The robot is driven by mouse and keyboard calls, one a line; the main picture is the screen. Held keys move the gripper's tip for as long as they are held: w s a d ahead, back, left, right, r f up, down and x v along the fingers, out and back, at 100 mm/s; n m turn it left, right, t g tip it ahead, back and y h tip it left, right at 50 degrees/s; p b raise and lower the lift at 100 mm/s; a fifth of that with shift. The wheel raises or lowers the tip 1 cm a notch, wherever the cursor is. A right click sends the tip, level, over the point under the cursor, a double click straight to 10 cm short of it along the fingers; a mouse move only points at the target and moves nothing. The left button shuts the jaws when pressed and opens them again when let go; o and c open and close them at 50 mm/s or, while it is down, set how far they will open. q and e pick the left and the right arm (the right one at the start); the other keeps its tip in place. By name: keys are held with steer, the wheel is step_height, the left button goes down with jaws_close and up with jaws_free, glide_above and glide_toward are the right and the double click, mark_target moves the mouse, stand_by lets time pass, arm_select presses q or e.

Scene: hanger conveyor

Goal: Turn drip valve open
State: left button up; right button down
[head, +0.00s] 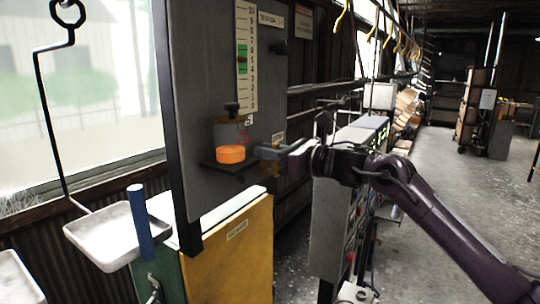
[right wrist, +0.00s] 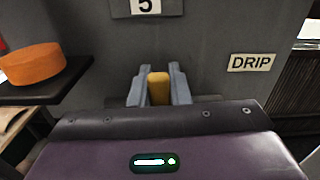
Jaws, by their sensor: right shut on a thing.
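The drip valve's yellow handle (right wrist: 159,88) is between the two grey fingers of my right gripper (right wrist: 158,90) in the right wrist view. The fingers are shut on it, in front of the dark grey panel. A DRIP label (right wrist: 251,63) is on the panel to the right of the handle. In the head view my right gripper (head: 272,152) reaches in from the right to the panel, and the handle is mostly hidden there. My left gripper is not in view.
An orange disc (head: 231,154) sits on a small dark shelf left of my right gripper, and shows in the right wrist view (right wrist: 34,64). A white tray (head: 112,237) hangs at left. A yellow cabinet (head: 232,262) stands below the panel.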

steer(key=shift+s+a+f+n+b, duration=0.15)
steer(key=shift+s+a+n+b, duration=0.15)
steer(key=shift+n+b, duration=1)
steer(key=shift+s+a+f+n+b, duration=0.15)
steer(key=shift+s+n+b, duration=0.25)
steer(key=shift+n+b, duration=0.95)
steer(key=shift+s+a+f+n+b, duration=0.15)
steer(key=shift+s+a+n+b, duration=0.3)
steer(key=shift+b, duration=1.55)
steer(key=shift+w+d, duration=0.1)
steer(key=shift+d, duration=0.05)
steer(key=c, duration=1.4)
jaws_free()
steer(key=shift+o, duration=0.2)
steer(key=b+v, duration=0.4)
steer(key=v, duration=0.3)
steer(key=shift+s+d, duration=0.25)
steer(key=shift+d, duration=0.05)
